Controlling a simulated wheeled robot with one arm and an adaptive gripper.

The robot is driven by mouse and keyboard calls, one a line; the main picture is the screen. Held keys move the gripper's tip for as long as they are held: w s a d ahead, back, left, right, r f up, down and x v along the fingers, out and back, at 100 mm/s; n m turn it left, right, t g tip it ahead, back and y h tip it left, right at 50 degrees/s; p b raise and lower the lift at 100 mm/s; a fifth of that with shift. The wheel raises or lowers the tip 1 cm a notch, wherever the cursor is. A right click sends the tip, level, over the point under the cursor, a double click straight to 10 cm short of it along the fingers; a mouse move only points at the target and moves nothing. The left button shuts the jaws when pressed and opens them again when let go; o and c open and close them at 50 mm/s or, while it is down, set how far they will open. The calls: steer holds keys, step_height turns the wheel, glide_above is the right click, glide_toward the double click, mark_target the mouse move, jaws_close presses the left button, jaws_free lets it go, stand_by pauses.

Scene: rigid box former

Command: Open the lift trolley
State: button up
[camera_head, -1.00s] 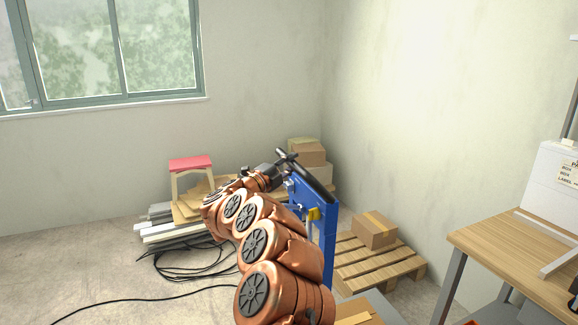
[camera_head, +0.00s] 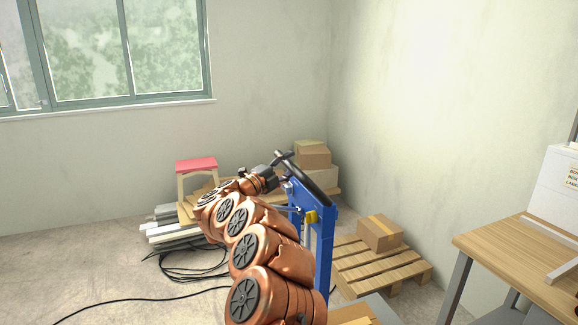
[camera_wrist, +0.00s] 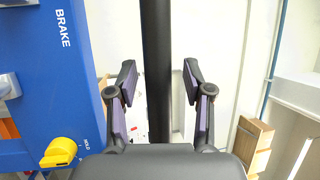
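The lift trolley (camera_head: 326,245) is a blue upright frame with a black push handle (camera_head: 312,185) at its top and a yellow knob (camera_head: 311,216) on its side. My gripper (camera_head: 280,162) is at the handle's far end. In the wrist view, the black handle bar (camera_wrist: 157,60) runs between the two fingers of my gripper (camera_wrist: 158,85), with gaps visible on both sides. The fingers are apart. The blue panel (camera_wrist: 45,70) marked BRAKE and its yellow knob (camera_wrist: 62,152) are at the left. My arm hides part of the trolley.
A wooden pallet (camera_head: 365,268) with a cardboard box (camera_head: 380,233) lies right of the trolley. A workbench (camera_head: 500,243) stands at the right. A red-topped stool (camera_head: 196,166), stacked boards (camera_head: 165,233) and black cables (camera_head: 180,268) lie behind and left of my arm.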

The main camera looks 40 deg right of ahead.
steer(key=a+f, duration=0.2)
steer(key=a, duration=0.9)
steer(key=shift+s+a+f, duration=0.15)
steer(key=shift+s+a, duration=0.05)
steer(key=shift+a, duration=0.2)
